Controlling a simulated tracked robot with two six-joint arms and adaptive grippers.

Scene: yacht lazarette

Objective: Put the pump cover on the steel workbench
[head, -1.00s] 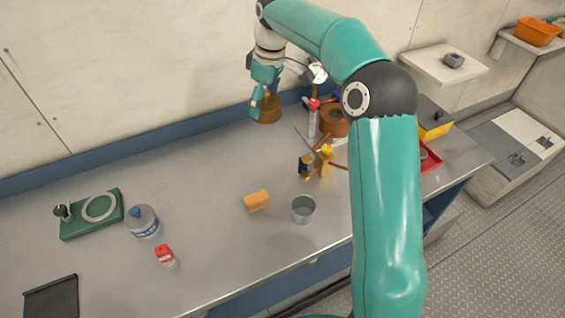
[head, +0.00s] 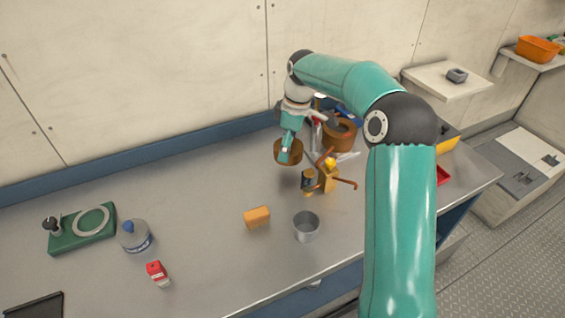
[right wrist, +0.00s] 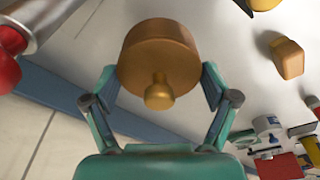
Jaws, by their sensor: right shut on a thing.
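The pump cover is a round bronze disc with a small knob. In the head view the pump cover (head: 281,153) is in my right gripper (head: 289,148), low over the back of the steel workbench (head: 190,208). I cannot tell whether it touches the top. In the right wrist view the cover (right wrist: 150,52) sits between the two fingers of my right gripper (right wrist: 162,88), its knob pointing toward the camera. A bronze housing with a round opening (head: 340,135) stands just right of the cover. My left gripper is not in view.
An orange-brown valve-like part (head: 326,178), a grey cup (head: 306,226) and an orange block (head: 257,217) stand in front of the cover. The bench left of the cover is clear.

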